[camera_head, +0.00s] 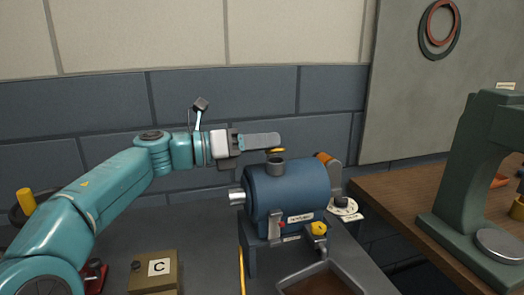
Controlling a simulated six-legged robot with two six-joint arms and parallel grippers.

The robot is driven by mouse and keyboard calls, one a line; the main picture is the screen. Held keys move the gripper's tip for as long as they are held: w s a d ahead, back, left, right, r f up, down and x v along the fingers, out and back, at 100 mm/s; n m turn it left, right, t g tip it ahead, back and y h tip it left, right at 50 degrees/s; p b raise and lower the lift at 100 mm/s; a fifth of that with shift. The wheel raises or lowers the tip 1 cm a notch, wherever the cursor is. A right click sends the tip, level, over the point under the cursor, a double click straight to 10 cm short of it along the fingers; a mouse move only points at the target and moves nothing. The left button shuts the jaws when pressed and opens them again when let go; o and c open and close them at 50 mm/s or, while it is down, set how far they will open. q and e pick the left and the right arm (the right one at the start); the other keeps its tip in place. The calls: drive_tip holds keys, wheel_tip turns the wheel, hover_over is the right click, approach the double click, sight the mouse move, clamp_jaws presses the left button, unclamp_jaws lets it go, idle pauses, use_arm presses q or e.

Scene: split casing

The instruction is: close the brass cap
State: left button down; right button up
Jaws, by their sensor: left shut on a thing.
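The brass cap (275,151) shows as a thin yellow-orange disc at the tip of my left gripper (272,142). My left gripper reaches in from the left, level, and is shut on the cap; its finger hides part of the cap. The cap is just above the short dark neck (276,167) on top of the blue casing (290,190). A small gap seems to show between cap and neck, but I cannot tell for sure whether they touch. My right gripper is not in view.
An orange-ended grey lever (326,160) rises behind the casing by a white dial (344,209). A yellow knob (319,229) is on the casing's front. A tray (325,272) and a box marked C (158,268) are in front. A green press (470,170) stands right.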

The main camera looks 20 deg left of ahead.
use_arm(q)
drive_tip(key=m+b, duration=0.1)
drive_tip(key=m, duration=0.1)
drive_tip(key=f+m+b, duration=0.1)
drive_tip(key=s+m+b, duration=0.1)
drive_tip(key=m+b, duration=0.1)
drive_tip(key=shift+s+d+f+m, duration=0.1)
drive_tip(key=shift+d+f+m, duration=0.05)
drive_tip(key=shift+d+m, duration=0.2)
idle(0.5)
drive_tip(key=c, duration=1)
unclamp_jaws()
drive_tip(key=v, duration=1.6)
drive_tip(key=shift+s, duration=0.15)
